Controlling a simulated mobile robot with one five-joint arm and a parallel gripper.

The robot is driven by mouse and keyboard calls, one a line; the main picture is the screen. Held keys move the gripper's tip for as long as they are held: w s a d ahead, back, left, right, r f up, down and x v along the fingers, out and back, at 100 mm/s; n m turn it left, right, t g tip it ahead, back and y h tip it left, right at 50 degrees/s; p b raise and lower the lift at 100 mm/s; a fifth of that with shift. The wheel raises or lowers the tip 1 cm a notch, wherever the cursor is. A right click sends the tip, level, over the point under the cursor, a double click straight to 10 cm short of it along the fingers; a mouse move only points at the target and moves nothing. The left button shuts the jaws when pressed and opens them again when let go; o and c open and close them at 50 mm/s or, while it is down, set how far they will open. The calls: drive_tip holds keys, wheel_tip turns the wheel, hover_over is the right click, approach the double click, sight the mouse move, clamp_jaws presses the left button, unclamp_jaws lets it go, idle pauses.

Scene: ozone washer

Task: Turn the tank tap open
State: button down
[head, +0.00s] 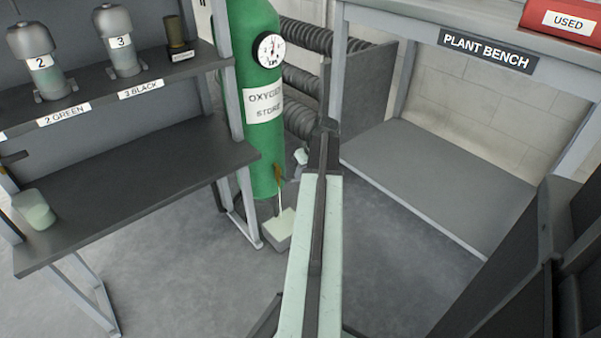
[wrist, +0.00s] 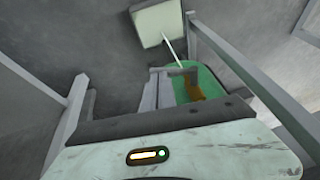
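The green tank (head: 261,128) labelled OXYGEN STORE stands upright beyond my arm, with a round white gauge near its top. A brown-orange tap part (head: 279,174) is low on its front, above a thin pale pipe. In the wrist view, the tap part (wrist: 205,88) shows against the green tank (wrist: 183,93), right of my gripper (wrist: 158,80). In the head view, only a pale bit near my gripper (head: 300,156) shows past the arm, right of the tap. The fingers look close together, but their gap is unclear. I cannot tell whether they touch the tap.
A grey box with a pale top (head: 281,230) stands on the floor below the pipe. A dark two-level shelf (head: 140,160) with labelled canisters is at left. The plant bench (head: 440,175) is at right. Coiled dark hoses (head: 300,80) are behind the tank.

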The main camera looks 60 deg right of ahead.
drive_tip(key=shift+f, duration=0.2)
drive_tip(key=f+b, duration=0.2)
drive_tip(key=a+f+b, duration=0.1)
drive_tip(key=f+b, duration=0.2)
drive_tip(key=shift+w+f+b, duration=0.2)
drive_tip(key=shift+b, duration=0.15)
idle(0.5)
idle(1.3)
